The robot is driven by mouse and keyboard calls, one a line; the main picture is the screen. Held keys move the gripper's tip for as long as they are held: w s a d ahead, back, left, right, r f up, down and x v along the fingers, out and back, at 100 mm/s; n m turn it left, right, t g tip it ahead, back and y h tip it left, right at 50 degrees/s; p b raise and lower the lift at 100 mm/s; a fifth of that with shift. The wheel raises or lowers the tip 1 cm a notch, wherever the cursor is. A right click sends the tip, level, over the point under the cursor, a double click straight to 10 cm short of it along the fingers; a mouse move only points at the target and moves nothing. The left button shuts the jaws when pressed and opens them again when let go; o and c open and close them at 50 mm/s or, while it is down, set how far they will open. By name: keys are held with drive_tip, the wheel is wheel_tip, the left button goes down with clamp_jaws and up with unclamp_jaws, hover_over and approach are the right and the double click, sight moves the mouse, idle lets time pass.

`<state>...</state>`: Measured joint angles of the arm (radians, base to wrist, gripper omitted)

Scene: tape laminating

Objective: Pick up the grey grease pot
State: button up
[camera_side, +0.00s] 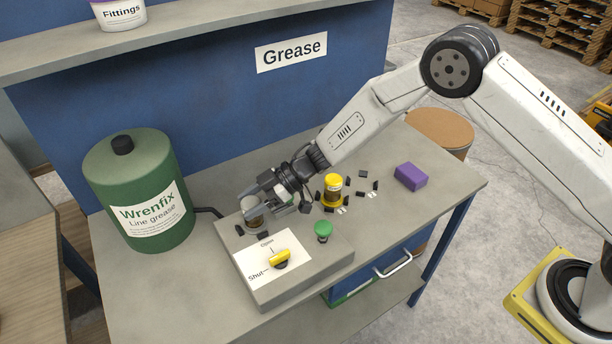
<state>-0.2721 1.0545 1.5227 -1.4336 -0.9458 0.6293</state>
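A small grey-brown pot (252,214), which looks like the grease pot, stands upright at the back left of the grey raised block (300,277). My gripper (264,203) reaches down to it from the upper right. Its dark grey fingers are at the pot's top and right side and hide part of it. I cannot tell whether the fingers touch the pot or are closed on it.
The block carries a yellow Open/Shut knob (279,260) and a green button (323,231). A yellow-capped jar (333,188) stands behind, among several small dark pieces. A purple block (410,177) lies right. A green Wrenfix drum (139,190) stands left. The table's front right is clear.

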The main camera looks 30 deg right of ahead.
clamp_jaws()
drive_tip(key=shift+r, duration=0.15)
drive_tip(key=shift+r, duration=0.4)
drive_tip(key=s+d+r, duration=0.6)
drive_tip(key=s+r, duration=0.6)
drive_tip(key=shift+s, duration=0.3)
idle(0.4)
